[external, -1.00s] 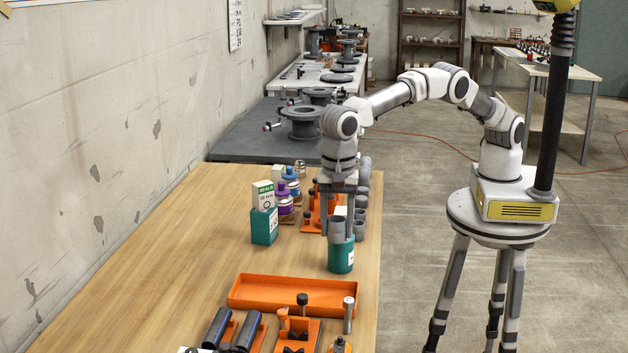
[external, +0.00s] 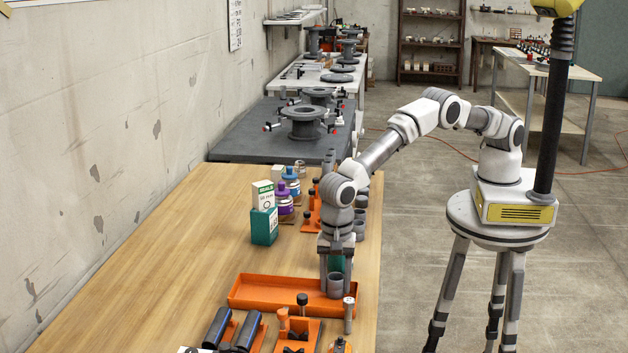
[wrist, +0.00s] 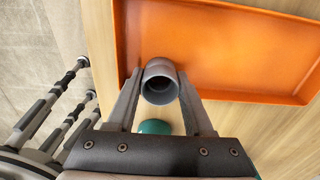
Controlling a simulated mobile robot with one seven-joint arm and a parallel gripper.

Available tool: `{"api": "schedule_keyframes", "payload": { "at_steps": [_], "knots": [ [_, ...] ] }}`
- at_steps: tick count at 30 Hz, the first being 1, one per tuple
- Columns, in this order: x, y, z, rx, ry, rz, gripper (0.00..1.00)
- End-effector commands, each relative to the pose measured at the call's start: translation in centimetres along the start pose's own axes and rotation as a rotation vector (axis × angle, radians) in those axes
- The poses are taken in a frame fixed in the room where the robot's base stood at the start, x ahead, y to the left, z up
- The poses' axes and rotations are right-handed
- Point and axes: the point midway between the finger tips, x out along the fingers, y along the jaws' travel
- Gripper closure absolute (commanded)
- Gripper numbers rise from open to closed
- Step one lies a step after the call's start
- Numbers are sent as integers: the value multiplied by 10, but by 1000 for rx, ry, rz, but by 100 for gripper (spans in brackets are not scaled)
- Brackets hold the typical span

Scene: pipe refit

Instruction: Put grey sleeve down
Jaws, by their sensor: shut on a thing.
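The grey sleeve (external: 335,285) is a short hollow pipe piece, held between the fingers of my gripper (external: 328,278). In the wrist view the sleeve (wrist: 160,84) shows its open end toward the camera, with one finger on each side. It is over the near-left corner area of the orange tray (wrist: 215,50) in that view. In the external view it overlaps the right end of the orange tray (external: 262,291). I cannot tell whether the sleeve touches the tray floor.
A teal container (external: 337,264) stands behind my gripper, partly hidden. A teal box with a white carton (external: 263,210) is to the left. Orange fixtures (external: 297,335) and dark cylinders (external: 217,327) are in front of the tray. The left of the wooden table (external: 150,270) is clear.

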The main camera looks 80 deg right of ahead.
Motion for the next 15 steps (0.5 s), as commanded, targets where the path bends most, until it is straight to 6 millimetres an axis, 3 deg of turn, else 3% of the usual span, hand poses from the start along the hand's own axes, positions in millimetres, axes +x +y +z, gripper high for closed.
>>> {"api": "schedule_keyframes", "payload": {
  "at_steps": [10, 11, 15],
  "knots": [
    [4, 0, 0, 0, -2, -1, 100],
    [3, 0, 1, 0, -2, -1, 47],
    [2, 0, 1, 0, -2, -1, 21]
  ]
}}
